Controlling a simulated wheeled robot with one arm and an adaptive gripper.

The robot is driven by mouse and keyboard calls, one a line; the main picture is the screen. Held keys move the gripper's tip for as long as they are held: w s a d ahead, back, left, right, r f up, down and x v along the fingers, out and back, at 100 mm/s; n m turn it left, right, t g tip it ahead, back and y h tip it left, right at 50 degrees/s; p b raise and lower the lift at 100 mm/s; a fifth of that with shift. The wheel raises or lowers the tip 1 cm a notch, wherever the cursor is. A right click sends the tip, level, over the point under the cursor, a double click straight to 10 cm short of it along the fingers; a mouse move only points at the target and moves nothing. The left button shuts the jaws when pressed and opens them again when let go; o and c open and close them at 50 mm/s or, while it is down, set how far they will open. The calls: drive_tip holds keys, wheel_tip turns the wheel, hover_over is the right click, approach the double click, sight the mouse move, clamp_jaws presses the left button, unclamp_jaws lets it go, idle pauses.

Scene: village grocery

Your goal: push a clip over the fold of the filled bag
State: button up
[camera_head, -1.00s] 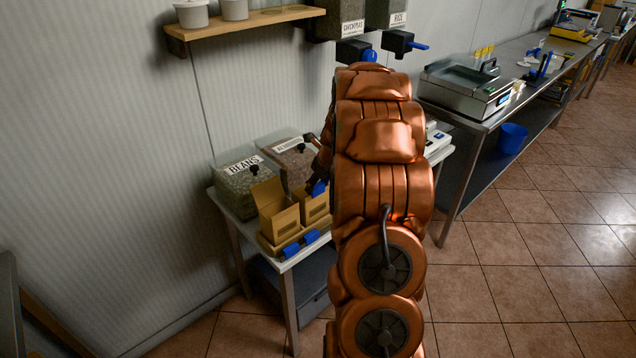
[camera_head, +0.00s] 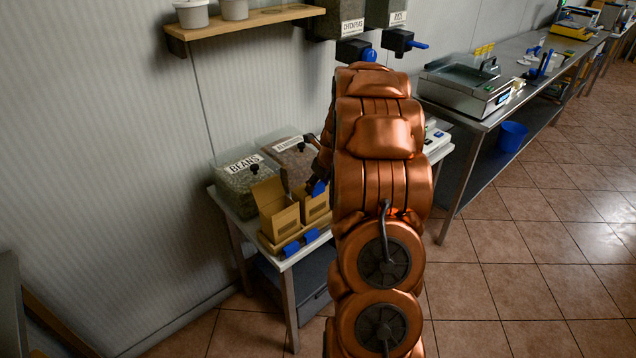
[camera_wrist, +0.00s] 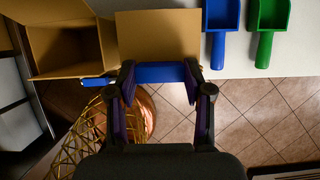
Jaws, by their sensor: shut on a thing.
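I cannot tell whether the clip touches that bag or sits on a fold. A second brown bag (camera_wrist: 65,50) with an open top stands to the left. In the head view both bags, left (camera_head: 277,215) and right (camera_head: 314,203), stand on the small table; my arm hides part of that area, including most of the gripper.
Blue pieces (camera_head: 291,248) lie at the front of the table (camera_head: 228,205). Tubs labelled beans (camera_head: 240,185) and another product stand behind the bags. A blue scoop (camera_wrist: 219,30) and a green scoop (camera_wrist: 267,30) lie to the right. Tiled floor lies below the table edge.

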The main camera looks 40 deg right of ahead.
drive_tip(key=o, duration=0.8)
drive_tip(key=shift+o, duration=0.2)
drive_tip(key=o, duration=0.4)
drive_tip(key=shift+r+p, duration=2.9)
drive_tip(key=shift+r, duration=0.6)
drive_tip(key=shift+a, duration=0.1)
